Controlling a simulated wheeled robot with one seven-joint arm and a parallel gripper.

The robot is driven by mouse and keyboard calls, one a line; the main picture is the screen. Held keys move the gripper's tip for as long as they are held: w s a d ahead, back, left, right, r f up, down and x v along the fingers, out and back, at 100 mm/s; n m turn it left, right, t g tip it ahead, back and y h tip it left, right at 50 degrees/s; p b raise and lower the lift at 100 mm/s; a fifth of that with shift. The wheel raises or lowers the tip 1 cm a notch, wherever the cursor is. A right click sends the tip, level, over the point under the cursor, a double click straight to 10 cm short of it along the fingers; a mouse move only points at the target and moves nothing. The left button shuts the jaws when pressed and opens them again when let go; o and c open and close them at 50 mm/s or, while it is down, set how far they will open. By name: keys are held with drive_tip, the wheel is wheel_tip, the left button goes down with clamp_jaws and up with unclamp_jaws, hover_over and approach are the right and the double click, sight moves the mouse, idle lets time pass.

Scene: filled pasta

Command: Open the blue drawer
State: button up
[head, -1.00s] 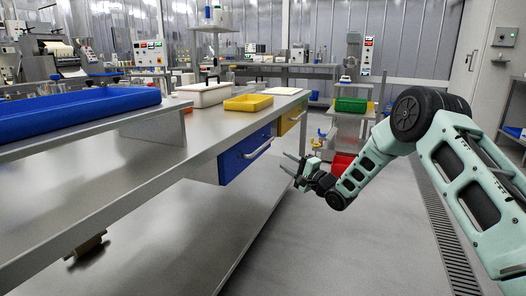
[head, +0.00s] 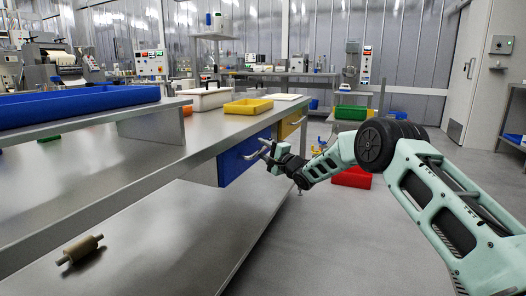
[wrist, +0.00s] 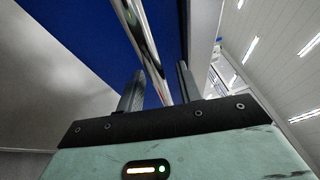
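The blue drawer (head: 232,164) hangs under the steel table, its front flush with the table edge, so it looks shut. Its metal bar handle is mostly hidden by my gripper in the head view. In the wrist view the handle (wrist: 137,28) runs down the blue front (wrist: 85,28) and passes between my fingers. My gripper (head: 261,152) is at the drawer front with its two fingers apart, one on each side of the handle. In the wrist view my gripper (wrist: 162,80) shows a gap between finger and handle; whether either finger touches it is unclear.
A yellow drawer (head: 290,124) sits beyond the blue one. On the table (head: 215,125) are a yellow tray (head: 248,107), a white-lidded container (head: 203,98) and a blue tray (head: 70,106). A red crate (head: 352,178) stands on the floor behind my arm. A roller (head: 82,248) lies on the lower shelf.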

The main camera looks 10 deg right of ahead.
clamp_jaws()
drive_tip(key=s+d+p, duration=0.5)
drive_tip(key=s+d, duration=0.3)
drive_tip(key=d, duration=0.4)
drive_tip(key=s+d+p, duration=0.6)
drive_tip(key=s+d, duration=0.3)
drive_tip(key=d, duration=0.3)
drive_tip(key=shift+s, duration=0.25)
unclamp_jaws()
drive_tip(key=shift+p, duration=0.3)
drive_tip(key=p+v, duration=0.2)
drive_tip(key=v, duration=1.5)
